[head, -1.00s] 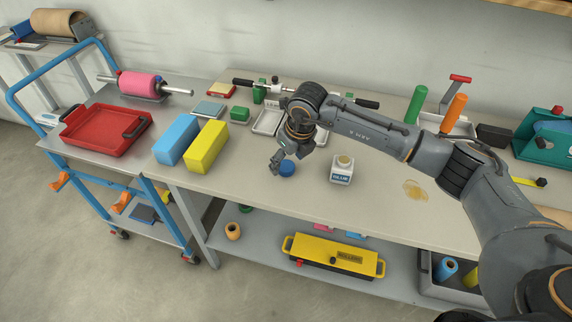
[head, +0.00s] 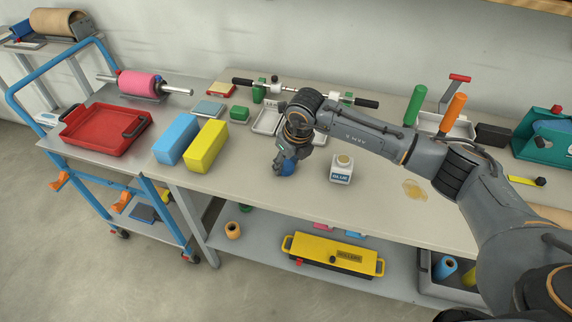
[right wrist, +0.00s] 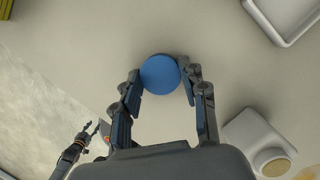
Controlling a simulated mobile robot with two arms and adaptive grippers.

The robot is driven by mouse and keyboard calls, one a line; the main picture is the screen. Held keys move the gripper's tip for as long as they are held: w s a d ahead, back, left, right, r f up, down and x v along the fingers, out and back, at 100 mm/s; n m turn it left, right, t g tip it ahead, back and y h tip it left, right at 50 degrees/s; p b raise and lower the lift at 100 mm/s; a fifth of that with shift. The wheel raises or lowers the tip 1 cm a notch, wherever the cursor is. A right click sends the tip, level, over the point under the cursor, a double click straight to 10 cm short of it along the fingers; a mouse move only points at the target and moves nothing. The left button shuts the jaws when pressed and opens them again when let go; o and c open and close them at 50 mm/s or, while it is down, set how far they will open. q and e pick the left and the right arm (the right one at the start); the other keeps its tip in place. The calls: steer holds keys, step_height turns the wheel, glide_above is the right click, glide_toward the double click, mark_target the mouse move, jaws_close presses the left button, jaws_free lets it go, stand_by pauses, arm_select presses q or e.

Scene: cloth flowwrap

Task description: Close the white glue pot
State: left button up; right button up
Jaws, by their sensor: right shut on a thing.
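My right gripper (head: 284,166) is left of the pot, pointing down, shut on the blue cap (head: 288,169). In the right wrist view the round cap (right wrist: 160,73) sits between both fingertips. I cannot tell whether it still touches the bench. A small dark gripper, apparently my left (right wrist: 92,131), shows low at the left of the right wrist view; its jaws are unclear.
A yellow block (head: 206,147) and a blue block (head: 176,140) stand left of my gripper. White trays (head: 268,121) lie behind it. A tan spill (head: 415,190) is right of the pot. The bench between cap and pot is clear.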

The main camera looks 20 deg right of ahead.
steer(key=shift+r, duration=0.6)
steer(key=s+a+r+b, duration=0.3)
steer(key=s+a+r, duration=0.6)
steer(key=r, duration=0.3)
steer(key=shift+a+b, duration=0.3)
steer(key=shift+a, duration=0.5)
steer(key=shift+s+f, duration=0.1)
